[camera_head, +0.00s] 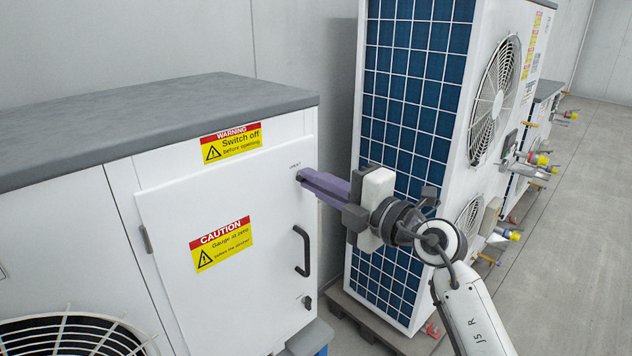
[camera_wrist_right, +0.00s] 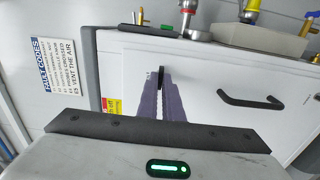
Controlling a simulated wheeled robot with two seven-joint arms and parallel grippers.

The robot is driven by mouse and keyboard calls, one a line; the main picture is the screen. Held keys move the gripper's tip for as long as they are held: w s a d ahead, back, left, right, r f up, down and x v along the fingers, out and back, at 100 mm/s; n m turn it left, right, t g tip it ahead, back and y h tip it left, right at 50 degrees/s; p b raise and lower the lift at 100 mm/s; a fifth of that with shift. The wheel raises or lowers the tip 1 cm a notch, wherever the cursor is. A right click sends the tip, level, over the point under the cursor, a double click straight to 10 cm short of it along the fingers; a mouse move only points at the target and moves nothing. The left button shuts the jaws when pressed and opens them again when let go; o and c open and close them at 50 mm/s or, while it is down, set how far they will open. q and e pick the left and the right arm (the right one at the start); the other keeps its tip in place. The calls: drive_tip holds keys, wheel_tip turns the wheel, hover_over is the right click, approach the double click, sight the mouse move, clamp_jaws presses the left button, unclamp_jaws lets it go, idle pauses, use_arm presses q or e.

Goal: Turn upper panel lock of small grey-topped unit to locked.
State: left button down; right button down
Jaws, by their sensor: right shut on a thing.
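The small grey-topped unit (camera_head: 205,98) stands at the left in the head view, with a closed white front panel (camera_head: 268,230). My right gripper (camera_head: 303,178) reaches in from the right to the panel's upper right corner. Its purple fingers are shut on the upper panel lock, whose small dark tip (camera_head: 298,177) barely shows in the head view. In the right wrist view the black lock (camera_wrist_right: 161,74) stands between the fingertips (camera_wrist_right: 162,84). The fingers hide part of it, and I cannot tell its locked or unlocked position. My left gripper is not in view.
A black handle (camera_head: 302,251) and a lower lock (camera_head: 307,301) sit below on the panel. A tall unit with a blue grid face (camera_head: 412,90) stands behind my right arm. Pipe fittings (camera_head: 540,159) stick out farther right. Floor (camera_head: 570,230) at the right is clear.

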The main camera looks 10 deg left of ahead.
drive_tip(key=c, duration=1.9)
unclamp_jaws()
drive_tip(key=v, duration=1)
drive_tip(key=shift+s+d+b, duration=0.1)
drive_tip(key=shift+d+b, duration=0.1)
drive_tip(key=shift+b, duration=0.15)
